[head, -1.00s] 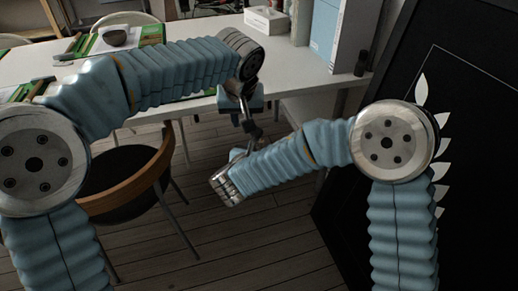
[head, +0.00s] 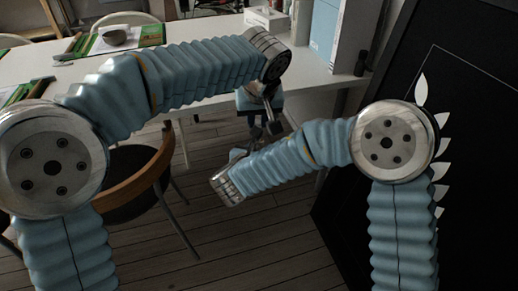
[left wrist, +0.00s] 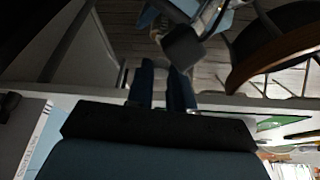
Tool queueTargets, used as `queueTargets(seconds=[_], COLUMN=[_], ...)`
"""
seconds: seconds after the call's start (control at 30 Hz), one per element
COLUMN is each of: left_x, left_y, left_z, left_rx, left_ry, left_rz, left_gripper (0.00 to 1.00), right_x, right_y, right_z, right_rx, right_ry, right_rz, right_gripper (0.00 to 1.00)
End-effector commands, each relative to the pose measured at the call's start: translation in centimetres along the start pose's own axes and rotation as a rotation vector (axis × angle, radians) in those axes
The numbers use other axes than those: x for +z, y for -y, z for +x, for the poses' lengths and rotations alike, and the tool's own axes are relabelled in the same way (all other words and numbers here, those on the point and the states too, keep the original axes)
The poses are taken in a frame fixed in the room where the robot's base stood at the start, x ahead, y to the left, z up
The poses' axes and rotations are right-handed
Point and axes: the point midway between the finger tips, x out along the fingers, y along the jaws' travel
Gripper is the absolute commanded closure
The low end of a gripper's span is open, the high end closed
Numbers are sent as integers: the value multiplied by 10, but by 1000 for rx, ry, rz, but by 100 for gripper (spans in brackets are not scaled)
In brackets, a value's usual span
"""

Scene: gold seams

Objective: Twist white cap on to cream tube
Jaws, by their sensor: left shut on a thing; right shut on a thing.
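My left gripper (head: 259,120) points down from the wrist of the upper arm, above the gap between the table and the lower arm. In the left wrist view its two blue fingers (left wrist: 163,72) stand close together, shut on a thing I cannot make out. My right gripper (head: 264,131) reaches up from the lower arm, just below the left one. Its dark finger part (left wrist: 183,47) shows beyond the left fingers in the left wrist view. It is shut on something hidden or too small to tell. I cannot make out the white cap or the cream tube in either view.
A chair with a wooden back (head: 150,190) stands at left. A dark panel (head: 470,150) is at right.

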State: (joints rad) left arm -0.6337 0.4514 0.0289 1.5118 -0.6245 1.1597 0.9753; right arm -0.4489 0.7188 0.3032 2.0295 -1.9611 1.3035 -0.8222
Motion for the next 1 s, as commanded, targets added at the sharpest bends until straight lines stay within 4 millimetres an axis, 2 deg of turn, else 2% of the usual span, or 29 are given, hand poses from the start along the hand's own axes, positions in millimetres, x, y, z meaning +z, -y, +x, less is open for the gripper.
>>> queueTargets(seconds=[0.23,1.0], left_x=[5,7], left_y=[0,0], left_z=[13,13], left_rx=[0,-1], left_ry=[1,-1], left_rz=[-1,0], left_gripper=[100,100], right_x=[0,0], right_y=[0,0], right_z=[0,0], right_rx=[0,0], right_ry=[0,0], right_rz=[0,0], right_gripper=[100,100])
